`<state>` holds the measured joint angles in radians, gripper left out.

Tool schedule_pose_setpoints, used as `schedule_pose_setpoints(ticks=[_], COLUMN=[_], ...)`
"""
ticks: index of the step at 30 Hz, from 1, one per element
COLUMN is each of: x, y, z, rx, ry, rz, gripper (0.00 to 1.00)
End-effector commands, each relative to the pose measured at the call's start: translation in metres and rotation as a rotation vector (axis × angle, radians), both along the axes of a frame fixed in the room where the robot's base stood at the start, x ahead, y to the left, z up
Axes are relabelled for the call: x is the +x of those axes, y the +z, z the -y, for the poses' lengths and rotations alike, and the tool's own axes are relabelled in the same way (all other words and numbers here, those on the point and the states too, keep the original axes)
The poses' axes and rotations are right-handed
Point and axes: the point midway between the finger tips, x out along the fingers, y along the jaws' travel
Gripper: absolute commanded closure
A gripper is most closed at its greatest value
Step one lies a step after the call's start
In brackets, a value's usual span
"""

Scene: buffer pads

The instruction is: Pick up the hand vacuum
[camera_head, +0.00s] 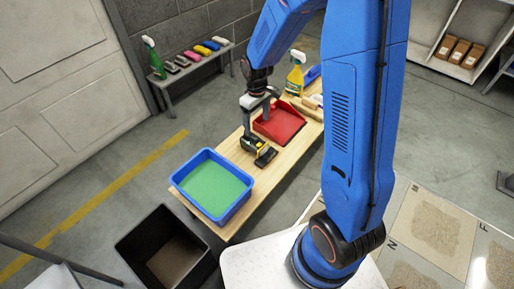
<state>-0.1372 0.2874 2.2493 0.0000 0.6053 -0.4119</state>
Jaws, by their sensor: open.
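A small dark hand vacuum with yellow-green parts (264,155) appears to lie on the wooden bench (232,229), between a blue tub and a red dustpan. My gripper (256,119) is open and points down over the bench, just behind the hand vacuum in the picture. Its fingers reach close to the vacuum's far end; I cannot tell whether they touch it. My blue arm hides part of the bench's right side.
The blue tub with a green inside (214,187) stands at the bench's near end. The red dustpan (280,122) is right of my gripper. A black bin (166,250) is on the floor.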

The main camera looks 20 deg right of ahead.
Motion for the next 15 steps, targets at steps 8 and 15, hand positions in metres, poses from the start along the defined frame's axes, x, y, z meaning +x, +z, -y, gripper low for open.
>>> schedule_pose_setpoints(ticks=[8, 15], x=[-0.001, -0.001], y=[-0.041, -0.078], z=[0.0, 0.001], rx=[-0.001, 0.0], ry=[0.0, -0.001], rz=[-0.003, -0.004], gripper=[0.23, 0.23])
